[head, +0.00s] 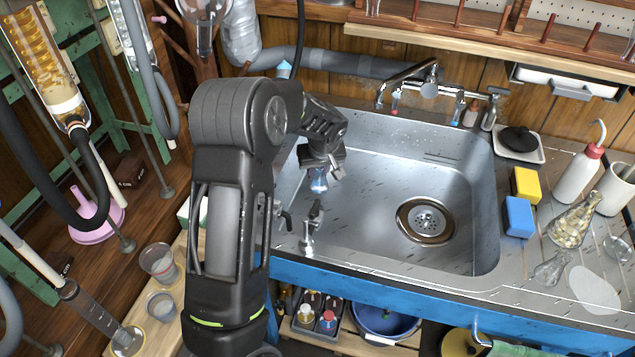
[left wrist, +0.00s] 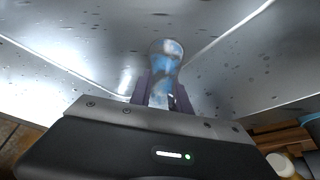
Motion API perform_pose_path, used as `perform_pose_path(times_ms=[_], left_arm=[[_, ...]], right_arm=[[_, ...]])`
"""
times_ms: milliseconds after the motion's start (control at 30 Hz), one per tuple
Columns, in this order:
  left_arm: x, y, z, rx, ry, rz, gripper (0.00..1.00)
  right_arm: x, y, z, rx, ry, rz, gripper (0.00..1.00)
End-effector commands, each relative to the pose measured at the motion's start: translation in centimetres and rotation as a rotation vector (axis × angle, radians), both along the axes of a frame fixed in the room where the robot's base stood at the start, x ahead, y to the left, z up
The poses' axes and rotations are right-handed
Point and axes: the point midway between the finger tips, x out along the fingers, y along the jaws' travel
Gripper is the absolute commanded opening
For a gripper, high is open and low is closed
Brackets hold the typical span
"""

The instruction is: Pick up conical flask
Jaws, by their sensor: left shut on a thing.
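My left gripper (head: 322,164) is over the left part of the sink basin, pointing down. It is shut on a small glass vessel with a blue tint, which looks like the conical flask (head: 319,183). In the left wrist view the flask (left wrist: 167,58) shows between the two dark fingers (left wrist: 160,92), with the grey basin behind it. The gripper hides part of the flask, and I cannot tell whether its base touches the basin. My right gripper is not in view.
The steel sink (head: 385,215) has a drain (head: 425,221) and a tap (head: 408,75) behind. The basin's middle is clear.

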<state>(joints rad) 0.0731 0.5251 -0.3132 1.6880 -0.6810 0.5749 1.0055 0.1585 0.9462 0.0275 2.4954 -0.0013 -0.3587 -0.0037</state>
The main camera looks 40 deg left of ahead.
Motion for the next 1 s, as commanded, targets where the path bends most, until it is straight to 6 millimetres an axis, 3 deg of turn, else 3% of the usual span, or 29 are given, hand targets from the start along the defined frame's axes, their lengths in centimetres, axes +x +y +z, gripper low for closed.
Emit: perform_pose_path(times_ms=[100, 200, 1000], left_arm=[[0.1, 0.0, 2.1, 0.0, -0.003, 0.0, 0.0], [0.1, 0.0, 2.9, 0.0, -0.001, -0.001, 0.0], [0.4, -0.3, 3.7, -0.001, -0.002, -0.005, 0.0]], right_arm=[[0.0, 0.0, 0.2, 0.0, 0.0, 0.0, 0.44], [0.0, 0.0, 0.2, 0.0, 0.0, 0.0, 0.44], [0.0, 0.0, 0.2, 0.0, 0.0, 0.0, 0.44]])
